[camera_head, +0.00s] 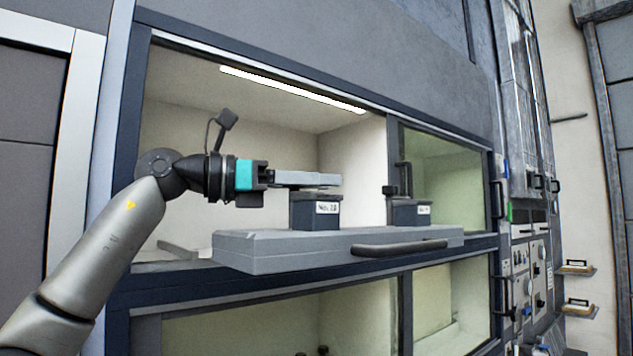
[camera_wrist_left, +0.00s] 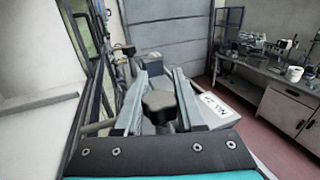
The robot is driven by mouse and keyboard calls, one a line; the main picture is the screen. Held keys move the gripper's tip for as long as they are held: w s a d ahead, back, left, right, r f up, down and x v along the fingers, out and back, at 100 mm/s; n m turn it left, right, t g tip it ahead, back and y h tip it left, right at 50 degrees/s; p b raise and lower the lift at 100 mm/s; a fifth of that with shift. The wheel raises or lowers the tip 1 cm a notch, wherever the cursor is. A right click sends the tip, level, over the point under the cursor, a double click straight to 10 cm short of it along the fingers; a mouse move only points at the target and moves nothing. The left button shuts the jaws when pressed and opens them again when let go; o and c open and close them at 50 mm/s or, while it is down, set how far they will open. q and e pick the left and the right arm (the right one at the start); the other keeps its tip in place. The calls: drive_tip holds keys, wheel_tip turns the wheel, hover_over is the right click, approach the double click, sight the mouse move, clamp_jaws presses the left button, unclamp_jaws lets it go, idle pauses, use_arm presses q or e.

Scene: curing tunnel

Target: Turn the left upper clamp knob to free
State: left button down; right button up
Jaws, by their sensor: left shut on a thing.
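My left gripper (camera_head: 318,181) reaches in from the left above the near grey clamp block (camera_head: 300,213), which carries a white number label. In the left wrist view the two fingers of my left gripper (camera_wrist_left: 160,82) lie on either side of a dark lobed knob (camera_wrist_left: 159,102) and are shut on it. In the head view the fingers hide this knob. The way the knob is turned cannot be read clearly. My right gripper is in neither view.
The block stands on a grey drawer-like shelf (camera_head: 240,252) with a dark bar handle (camera_head: 400,248). A second labelled block (camera_head: 411,213) stands to the right. The tunnel's dark frame borders the opening. A workbench (camera_wrist_left: 275,92) stands at the right in the wrist view.

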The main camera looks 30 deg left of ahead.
use_arm(q)
drive_tip(key=shift+a+n+t+y, duration=0.1)
drive_tip(key=shift+n+t+y, duration=0.3)
drive_tip(key=shift+y, duration=0.1)
drive_tip(key=n+t+y, duration=0.2)
drive_tip(key=y, duration=0.1)
drive_tip(key=shift+w+a+n, duration=0.2)
drive_tip(key=shift+a+n, duration=0.1)
drive_tip(key=shift+w+a+n+t+y+b, duration=0.1)
drive_tip(key=shift+a+n+t+y+b, duration=0.15)
drive_tip(key=shift+n+y, duration=0.6)
drive_tip(key=shift+w+a+n+t+y+b, duration=0.1)
drive_tip(key=shift+n+t+y, duration=0.35)
drive_tip(key=shift+y, duration=0.85)
drive_tip(key=shift+a+n+t+y+b, duration=0.2)
drive_tip(key=shift+n+y, duration=0.5)
drive_tip(key=shift+y, duration=0.35)
drive_tip(key=shift+a, duration=0.1)
drive_tip(key=c, duration=0.5)
unclamp_jaws()
drive_tip(key=shift+s, duration=0.1)
drive_tip(key=shift+s, duration=0.3)
drive_tip(key=s+b, duration=0.1)
drive_tip(key=s, duration=0.3)
drive_tip(key=s+b, duration=0.1)
drive_tip(key=s, duration=0.4)
drive_tip(key=s+a+b, duration=0.1)
drive_tip(key=s, duration=0.4)
drive_tip(key=shift+s, duration=0.2)
